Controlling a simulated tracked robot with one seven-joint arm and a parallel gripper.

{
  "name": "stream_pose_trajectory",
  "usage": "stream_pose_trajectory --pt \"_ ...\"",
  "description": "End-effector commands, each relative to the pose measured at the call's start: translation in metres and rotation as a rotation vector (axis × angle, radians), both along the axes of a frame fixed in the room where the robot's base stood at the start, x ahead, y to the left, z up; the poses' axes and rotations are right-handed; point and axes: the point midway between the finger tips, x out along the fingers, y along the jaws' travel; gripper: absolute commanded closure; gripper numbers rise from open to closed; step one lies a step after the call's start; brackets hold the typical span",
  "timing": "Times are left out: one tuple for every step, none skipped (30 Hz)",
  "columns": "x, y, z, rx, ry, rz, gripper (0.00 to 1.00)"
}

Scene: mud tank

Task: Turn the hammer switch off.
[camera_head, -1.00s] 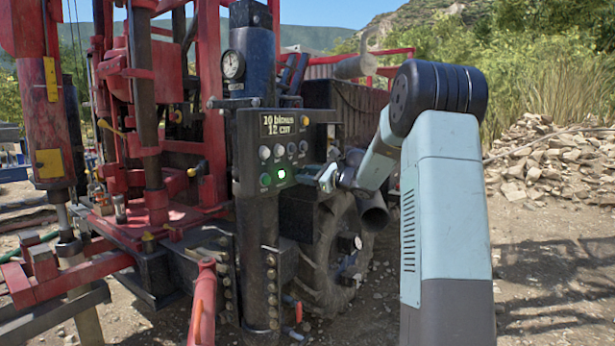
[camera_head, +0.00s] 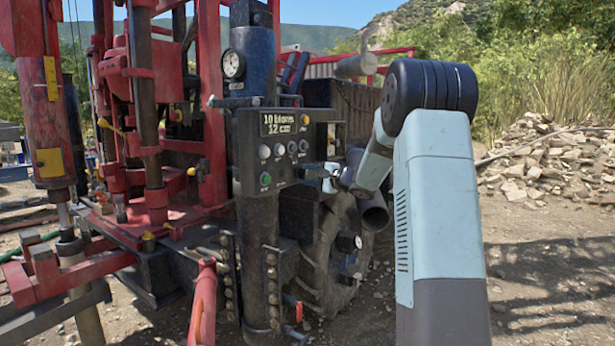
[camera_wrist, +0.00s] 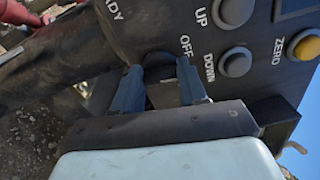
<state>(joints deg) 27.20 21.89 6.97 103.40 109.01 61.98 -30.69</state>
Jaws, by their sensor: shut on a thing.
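A dark control panel (camera_head: 268,140) with a lit display and several round buttons is on the drill rig. My gripper (camera_head: 318,171) is at the panel's lower right part in the head view. In the wrist view, its two blue-grey fingers (camera_wrist: 158,74) reach the panel below the OFF label. They are shut on the hammer switch (camera_wrist: 160,61), a dark part between the fingertips, mostly hidden. A green button (camera_head: 265,179) is at the panel's lower left. No green glow shows beside it.
A black column (camera_head: 258,235) stands below the panel, with a large tyre (camera_head: 325,265) behind.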

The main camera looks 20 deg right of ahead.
Motion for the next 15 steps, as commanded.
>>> stream_pose_trajectory --pt "-0.0009 0.0023 -0.005 -0.034 -0.017 0.005 0.88" --pt "-0.0009 0.0023 -0.0052 -0.057 -0.032 0.005 0.88" --pt "-0.001 0.0024 -0.0056 -0.087 -0.054 0.005 0.88" --pt "-0.001 0.0024 -0.0059 -0.109 -0.07 0.005 0.88" --pt "-0.001 0.0025 -0.0062 -0.13 -0.084 0.005 0.88" --pt "-0.0011 0.0025 -0.0066 -0.159 -0.105 0.005 0.89" --pt "-0.0011 0.0025 -0.0069 -0.179 -0.12 0.006 0.89" --pt "-0.0011 0.0025 -0.0071 -0.199 -0.134 0.006 0.88" --pt "-0.0011 0.0026 -0.0074 -0.225 -0.153 0.006 0.88" --pt "-0.0011 0.0025 -0.0077 -0.243 -0.166 0.006 0.88" --pt "-0.001 0.0025 -0.008 -0.26 -0.178 0.006 0.88" --pt "-0.0011 0.0024 -0.0083 -0.282 -0.193 0.006 0.89" --pt "-0.0011 0.0023 -0.0085 -0.299 -0.206 0.006 0.89" --pt "-0.001 0.0021 -0.0086 -0.313 -0.216 0.006 0.89" --pt "-0.001 0.0021 -0.0089 -0.332 -0.229 0.006 0.88"
